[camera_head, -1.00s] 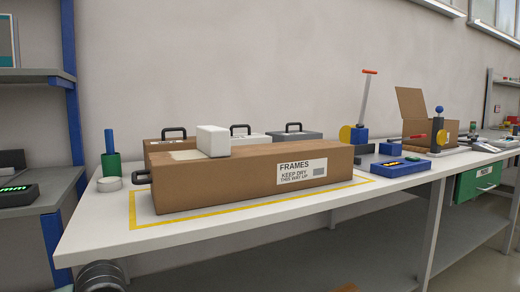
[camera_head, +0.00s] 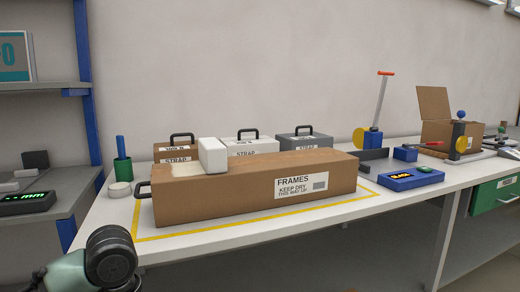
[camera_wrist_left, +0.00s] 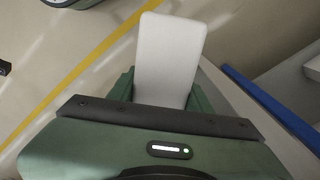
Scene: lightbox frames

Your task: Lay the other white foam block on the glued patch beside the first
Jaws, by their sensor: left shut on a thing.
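The first white foam block (camera_head: 213,155) stands on top of the long brown carton labelled FRAMES (camera_head: 230,203), toward its left end. A pale patch (camera_head: 183,174) shows on the carton top, left of and in front of that block. The other white foam block (camera_wrist_left: 168,55) is in the left wrist view, between the fingers of my left gripper (camera_wrist_left: 161,97), which is shut on it. It sticks out past the fingertips, over the floor. The head view shows only part of my left arm at the bottom left, not its gripper. My right gripper is in no view.
The carton lies on a white bench inside a yellow outline (camera_head: 215,232). A green cup (camera_head: 123,171) and a white roll (camera_head: 119,189) stand at its left. Several strap cases (camera_head: 250,147) stand behind it. A blue device (camera_head: 411,180) lies at its right.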

